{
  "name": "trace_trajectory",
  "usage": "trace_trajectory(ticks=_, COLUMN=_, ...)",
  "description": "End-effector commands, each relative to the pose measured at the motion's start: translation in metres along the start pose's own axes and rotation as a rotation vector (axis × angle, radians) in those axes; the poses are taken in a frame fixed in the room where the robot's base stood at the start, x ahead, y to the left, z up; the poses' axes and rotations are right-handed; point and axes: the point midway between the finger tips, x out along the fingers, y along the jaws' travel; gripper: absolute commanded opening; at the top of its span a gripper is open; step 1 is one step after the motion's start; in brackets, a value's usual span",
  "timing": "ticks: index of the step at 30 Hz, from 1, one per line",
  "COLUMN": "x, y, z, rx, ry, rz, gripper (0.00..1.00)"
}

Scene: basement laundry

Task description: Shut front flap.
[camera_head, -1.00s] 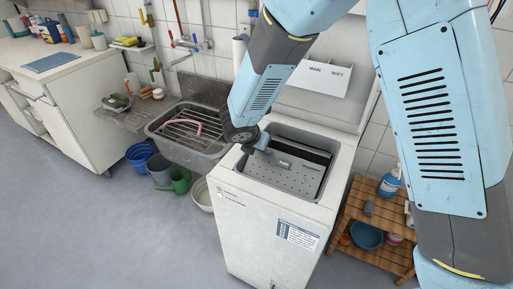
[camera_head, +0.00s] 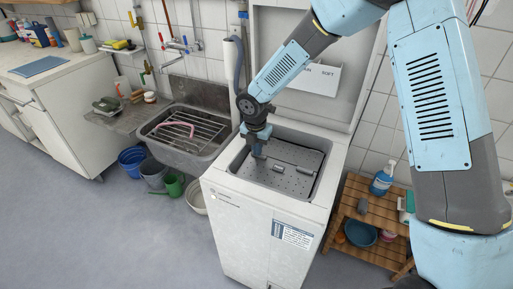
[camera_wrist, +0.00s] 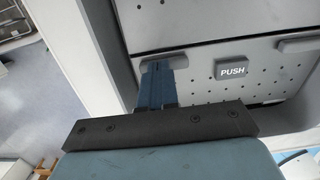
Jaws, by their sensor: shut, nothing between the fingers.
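The white top-loading washer (camera_head: 262,230) stands with its lid (camera_head: 340,70) raised. Inside its top opening lies the perforated metal drum. Its front flap (camera_head: 283,180) and rear flap (camera_head: 300,153) look nearly level, with a seam between them.
A metal sink (camera_head: 185,138) with a rack is left of the washer, with buckets (camera_head: 152,172) and a green watering can (camera_head: 172,187) below. A wooden shelf (camera_head: 372,207) with bottles and a blue basin stands close on the right. The floor in front is clear.

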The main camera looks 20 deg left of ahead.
Motion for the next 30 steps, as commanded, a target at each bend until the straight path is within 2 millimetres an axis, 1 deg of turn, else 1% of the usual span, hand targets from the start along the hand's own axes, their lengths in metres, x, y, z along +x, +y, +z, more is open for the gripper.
trace_trajectory(ticks=1, x=0.003, y=0.000, z=0.000, rx=0.000, ry=0.013, rz=-0.002, gripper=0.00)
trace_trajectory(ticks=12, x=0.013, y=0.005, z=-0.001, rx=-0.013, ry=0.006, rz=0.000, gripper=0.00)
trace_trajectory(ticks=30, x=0.017, y=0.006, z=-0.003, rx=-0.017, ry=0.009, rz=-0.001, gripper=0.00)
